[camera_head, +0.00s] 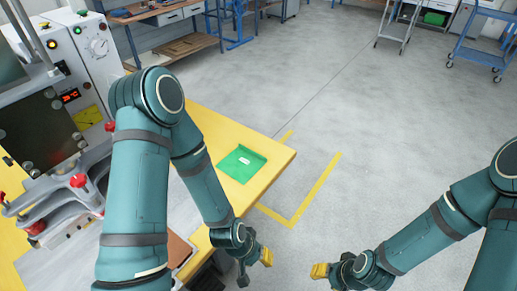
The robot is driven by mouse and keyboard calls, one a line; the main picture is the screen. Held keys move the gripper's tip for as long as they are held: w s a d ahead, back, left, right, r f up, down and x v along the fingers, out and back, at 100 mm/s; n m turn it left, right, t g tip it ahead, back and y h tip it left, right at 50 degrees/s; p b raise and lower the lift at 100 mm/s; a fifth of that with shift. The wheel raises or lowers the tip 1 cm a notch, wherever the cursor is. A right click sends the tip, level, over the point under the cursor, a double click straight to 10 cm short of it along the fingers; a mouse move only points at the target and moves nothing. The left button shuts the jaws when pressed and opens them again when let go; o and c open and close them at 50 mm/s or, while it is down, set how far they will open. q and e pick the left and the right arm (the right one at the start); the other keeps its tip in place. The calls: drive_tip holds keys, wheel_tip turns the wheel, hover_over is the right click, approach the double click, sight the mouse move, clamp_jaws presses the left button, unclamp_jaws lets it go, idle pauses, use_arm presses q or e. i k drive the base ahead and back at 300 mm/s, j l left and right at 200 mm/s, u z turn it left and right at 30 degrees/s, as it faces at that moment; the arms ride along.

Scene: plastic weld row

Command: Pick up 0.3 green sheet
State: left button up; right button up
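A flat green sheet (231,168) with a small white label lies on the yellow tabletop (274,163), close to its right corner. My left gripper (255,267) hangs beyond the table's front right edge, below the sheet in the picture and apart from it. Its fingers look spread, with nothing between them. My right gripper (320,271) is out over the grey floor, right of the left gripper and away from the table. Its yellow tip shows, but the finger gap is hard to make out. I see nothing held in it.
A grey welding machine (95,50) with red knobs stands at the left of the table. Yellow floor tape (318,187) marks the floor beside the table. Blue carts (478,50) and shelves stand far back.

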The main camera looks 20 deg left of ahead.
sight(242, 164)
drive_tip(key=i+l, duration=0.35)
drive_tip(key=i, duration=0.2)
drive_tip(key=i+l, duration=0.3)
drive_tip(key=i, duration=0.25)
drive_tip(key=i+l, duration=0.35)
drive_tip(key=i, duration=0.15)
drive_tip(key=i+l, duration=0.35)
drive_tip(key=i, duration=0.2)
drive_tip(key=i+l+u, duration=0.55)
drive_tip(key=u, duration=0.2)
drive_tip(key=i, duration=0.05)
